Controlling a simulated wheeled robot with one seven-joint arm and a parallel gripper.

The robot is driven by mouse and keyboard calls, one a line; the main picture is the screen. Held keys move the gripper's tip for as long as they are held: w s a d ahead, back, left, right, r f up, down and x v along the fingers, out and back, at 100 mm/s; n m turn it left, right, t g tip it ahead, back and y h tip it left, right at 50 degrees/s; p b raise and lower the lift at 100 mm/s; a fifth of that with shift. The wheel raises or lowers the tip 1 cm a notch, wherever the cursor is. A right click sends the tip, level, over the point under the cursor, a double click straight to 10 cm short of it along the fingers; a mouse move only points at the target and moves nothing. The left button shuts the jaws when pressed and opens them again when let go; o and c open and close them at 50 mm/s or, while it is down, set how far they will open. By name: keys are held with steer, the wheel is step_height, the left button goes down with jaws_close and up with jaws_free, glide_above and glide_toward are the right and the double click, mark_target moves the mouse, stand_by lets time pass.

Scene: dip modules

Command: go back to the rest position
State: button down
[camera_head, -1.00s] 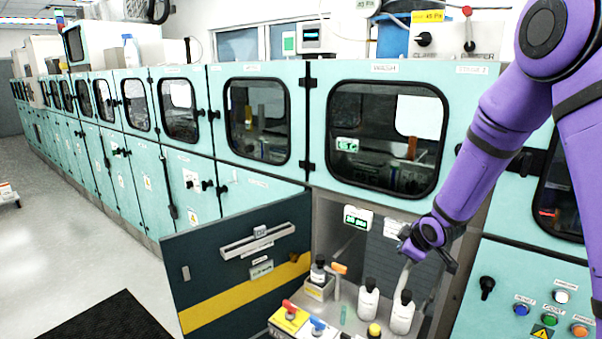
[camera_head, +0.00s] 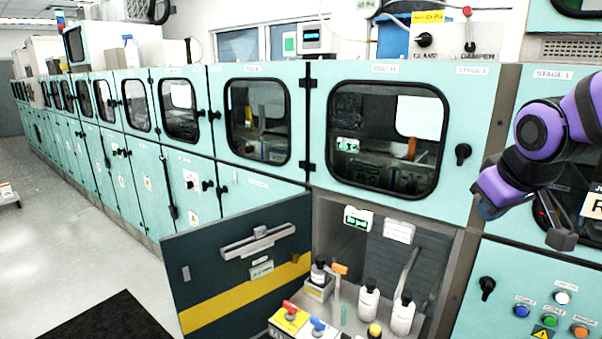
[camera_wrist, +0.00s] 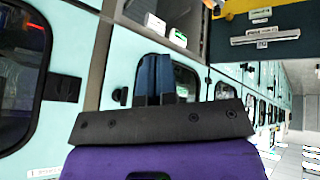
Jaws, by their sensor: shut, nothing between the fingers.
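My gripper (camera_wrist: 160,75) is shut and empty; in the wrist view its two blue fingers lie side by side beyond a black bar. In the head view my purple arm is folded at the right edge, and the gripper end (camera_head: 487,207) hangs in front of the teal cabinet fronts, above the button panel. It is clear of the open compartment and its bottles. The exact fingertips are hard to make out in the head view.
The open compartment holds white bottles (camera_head: 368,300), a small box (camera_head: 319,290) and colored-handled valves (camera_head: 290,315). Its dark door (camera_head: 240,255) with a yellow stripe swings out to the left. A button panel (camera_head: 545,310) is at the lower right. The floor at left is open.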

steer(key=s+a+r+m+g, duration=0.1)
steer(key=s+r+m, duration=0.2)
steer(key=s, duration=1.2)
steer(key=shift+a+y, duration=0.15)
steer(key=shift+y, duration=0.25)
stand_by(1.1)
